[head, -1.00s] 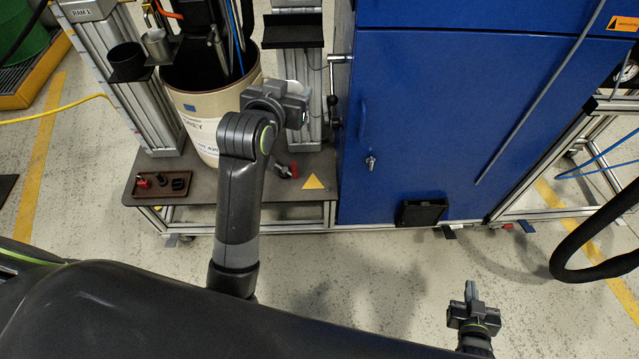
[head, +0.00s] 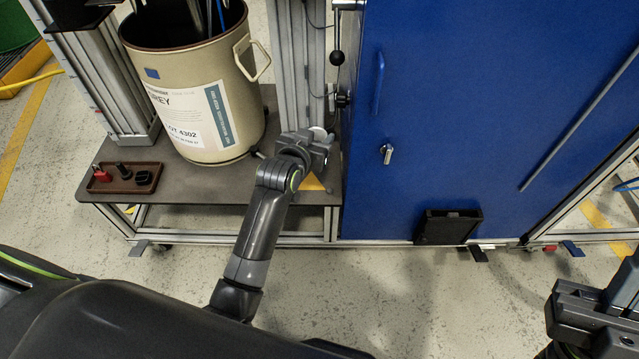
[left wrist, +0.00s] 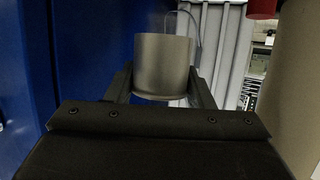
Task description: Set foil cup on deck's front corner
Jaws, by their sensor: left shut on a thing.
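The foil cup (left wrist: 162,65) is a silver-grey cylinder between the two fingers of my left gripper in the left wrist view. In the head view my left gripper (head: 322,145) is shut on it above the right front part of the deck, and only a pale bit of the cup (head: 319,132) shows. The deck (head: 215,186) is a dark flat board with a metal frame. A yellow triangle (head: 312,183) marks its right front corner, partly hidden by my gripper. Whether the cup touches the deck cannot be told. My right gripper (head: 572,325) is at the lower right, over the floor.
A beige drum (head: 195,110) stands on the deck behind my left gripper. A brown tray (head: 125,187) with small parts sits at the deck's left front. A blue cabinet (head: 445,110) stands close on the right, and a metal column (head: 300,70) rises behind.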

